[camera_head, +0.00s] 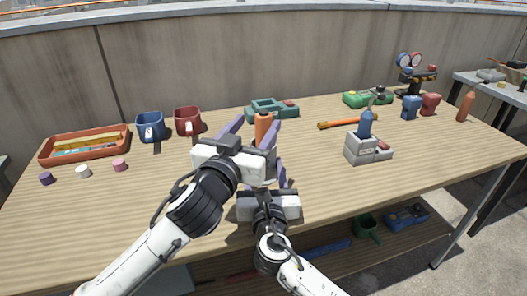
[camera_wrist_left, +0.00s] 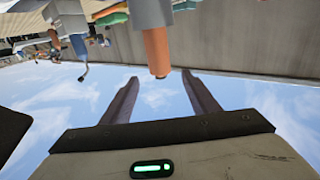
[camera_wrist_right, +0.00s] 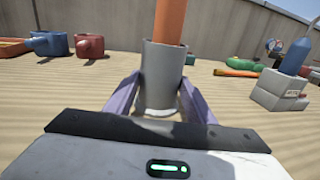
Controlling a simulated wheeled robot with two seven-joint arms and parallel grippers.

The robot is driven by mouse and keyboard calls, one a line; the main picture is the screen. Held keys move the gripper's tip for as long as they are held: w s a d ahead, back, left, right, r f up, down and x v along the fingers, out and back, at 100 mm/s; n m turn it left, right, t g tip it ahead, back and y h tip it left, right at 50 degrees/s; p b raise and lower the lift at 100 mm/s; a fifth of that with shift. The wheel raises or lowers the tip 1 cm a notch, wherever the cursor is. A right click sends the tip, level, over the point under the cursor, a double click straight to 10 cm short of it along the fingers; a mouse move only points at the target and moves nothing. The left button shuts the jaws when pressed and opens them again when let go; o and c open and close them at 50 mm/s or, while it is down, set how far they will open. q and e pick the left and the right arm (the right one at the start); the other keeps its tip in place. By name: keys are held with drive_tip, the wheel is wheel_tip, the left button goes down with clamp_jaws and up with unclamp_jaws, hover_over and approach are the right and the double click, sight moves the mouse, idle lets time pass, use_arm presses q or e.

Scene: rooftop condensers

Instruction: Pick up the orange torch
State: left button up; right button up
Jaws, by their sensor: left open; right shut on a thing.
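The orange torch (camera_head: 262,127) stands upright with its lower part inside a grey cup-like holder, which shows in the right wrist view (camera_wrist_right: 162,85). My right gripper (camera_wrist_right: 161,80) is shut on this holder, one purple finger on each side. In the head view the holder is hidden behind my left gripper (camera_head: 258,118). My left gripper is open, its fingers on either side of the torch's upper part. In the left wrist view the torch's end (camera_wrist_left: 158,52) is near the fingertips, between them; I cannot tell whether they touch.
A grey block with a blue torch-like piece (camera_head: 366,126) stands to the right. A hammer (camera_head: 342,123) and a teal case (camera_head: 285,109) lie behind. A blue mug (camera_head: 150,127), red mug (camera_head: 187,121) and orange tray (camera_head: 48,158) are at left.

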sight(262, 115)
use_arm(q)
drive_tip(key=shift+r+x, duration=0.15)
drive_tip(key=shift+x, duration=1.35)
drive_tip(key=shift+r+x, duration=0.1)
drive_tip(key=shift+x, duration=1.35)
drive_tip(key=shift+r, duration=0.1)
clamp_jaws()
